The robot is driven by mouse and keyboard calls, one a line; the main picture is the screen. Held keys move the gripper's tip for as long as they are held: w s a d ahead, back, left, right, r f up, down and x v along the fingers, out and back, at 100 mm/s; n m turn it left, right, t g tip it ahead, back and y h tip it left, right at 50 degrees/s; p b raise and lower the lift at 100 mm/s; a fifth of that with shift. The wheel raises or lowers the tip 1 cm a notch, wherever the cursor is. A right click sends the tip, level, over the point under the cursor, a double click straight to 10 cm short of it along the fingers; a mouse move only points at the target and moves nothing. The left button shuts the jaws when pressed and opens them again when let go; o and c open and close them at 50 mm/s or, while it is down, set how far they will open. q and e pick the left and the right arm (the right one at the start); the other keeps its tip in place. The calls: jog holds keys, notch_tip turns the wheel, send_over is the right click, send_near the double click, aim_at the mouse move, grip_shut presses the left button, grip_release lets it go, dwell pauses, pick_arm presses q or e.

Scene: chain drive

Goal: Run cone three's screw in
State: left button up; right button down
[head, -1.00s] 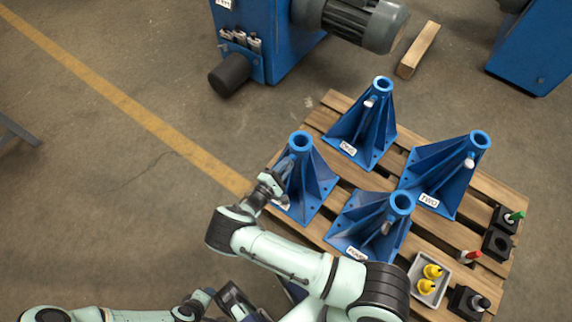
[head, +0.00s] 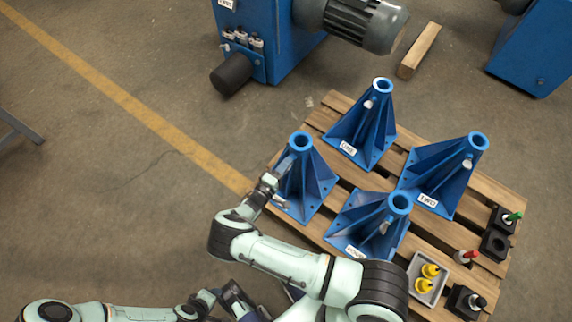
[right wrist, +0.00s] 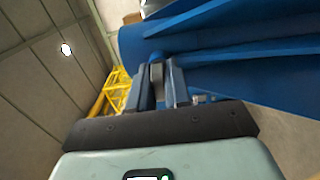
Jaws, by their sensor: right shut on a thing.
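The left blue cone (head: 301,172) stands upright on the pallet; its label is mostly hidden by my right gripper, so I cannot read it. My right gripper (head: 279,184) is at this cone's left side, below its ring top. In the right wrist view its fingers (right wrist: 160,84) are shut on a small grey piece (right wrist: 157,72) against the blue cone (right wrist: 225,45). This looks like the cone's screw; most of it is hidden between the fingers. My left gripper (head: 238,299) is low in the head view, away from the cones; its jaws are unclear.
Other blue cones, labelled ONE (head: 366,125) and TWO (head: 452,172), and a front cone (head: 372,225) share the wooden pallet (head: 324,228). A grey tray (head: 414,270) holds yellow pieces. Black blocks (head: 494,246) stand at the right. The floor to the left is clear.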

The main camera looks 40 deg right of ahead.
jog(key=shift+a+f, duration=0.15)
jog(key=shift+a, duration=0.05)
jog(key=c, duration=1.2)
grip_release()
jog(key=shift+o, duration=0.2)
pick_arm(q)
jog(key=shift+s+d+r, duration=0.15)
jog(key=shift+s+r, duration=0.05)
jog(key=shift+s, duration=0.15)
pick_arm(e)
jog(key=v, duration=1.3)
jog(key=shift+a, duration=0.15)
jog(key=shift+s, duration=0.1)
